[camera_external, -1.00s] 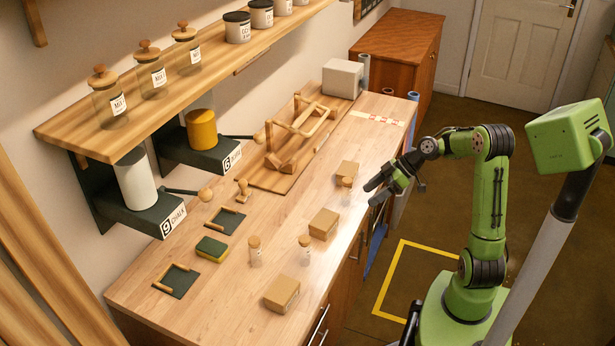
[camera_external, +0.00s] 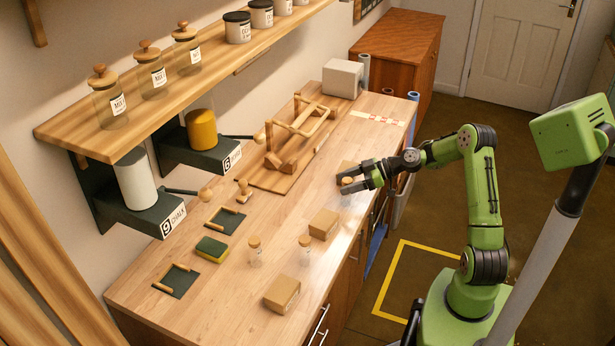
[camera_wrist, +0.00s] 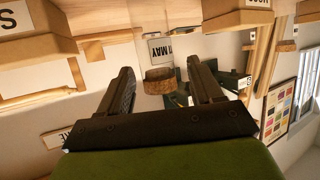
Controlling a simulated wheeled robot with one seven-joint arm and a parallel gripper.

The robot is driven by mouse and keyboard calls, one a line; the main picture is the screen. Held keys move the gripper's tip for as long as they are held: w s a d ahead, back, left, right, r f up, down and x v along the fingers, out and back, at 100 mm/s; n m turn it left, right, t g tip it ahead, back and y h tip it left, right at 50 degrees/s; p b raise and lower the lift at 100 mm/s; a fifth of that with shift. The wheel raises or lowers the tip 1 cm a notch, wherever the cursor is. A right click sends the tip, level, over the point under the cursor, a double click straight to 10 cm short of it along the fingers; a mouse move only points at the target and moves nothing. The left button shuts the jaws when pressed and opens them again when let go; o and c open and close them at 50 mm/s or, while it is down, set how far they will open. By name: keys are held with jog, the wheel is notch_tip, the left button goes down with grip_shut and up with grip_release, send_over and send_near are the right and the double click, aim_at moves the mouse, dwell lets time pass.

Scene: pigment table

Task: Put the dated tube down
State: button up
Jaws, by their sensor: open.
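The dated tube (camera_external: 347,181), a small corked tube, is near the counter's right edge in the external view, mostly hidden by my gripper (camera_external: 343,184). The wrist view shows its cork (camera_wrist: 160,80) and a label (camera_wrist: 165,48) reading "11 MAY". That view is turned over, so the cork shows below the label. My gripper (camera_wrist: 158,70) is open, with one finger on each side of the tube. A gap shows between the cork and each finger. I cannot tell whether the tube's base touches the counter.
A wooden rack (camera_external: 300,125) is to the left. Bare wood lies between them.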

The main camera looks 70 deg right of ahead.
jog(key=shift+x, duration=1.05)
jog(key=shift+d, duration=0.1)
jog(key=c, duration=1.1)
notch_tip(320, 180, up, 10)
jog(key=shift+p, duration=1.1)
jog(key=w+a+f+m+t+h+b, duration=0.1)
jog(key=w+a+f+m+h, duration=0.25)
jog(key=w+a+f, duration=0.4)
jog(key=w+a+r+m+h+b, duration=0.2)
jog(key=w+a+r+m+h, duration=0.35)
jog(key=a, duration=0.65)
jog(key=shift+n, duration=0.8)
jog(key=f, duration=0.2)
jog(key=f+b, duration=0.1)
jog(key=f, duration=0.2)
jog(key=w+f+b, duration=0.1)
jog(key=f, duration=0.1)
jog(key=shift+d+f, duration=0.2)
jog(key=shift+f, duration=0.2)
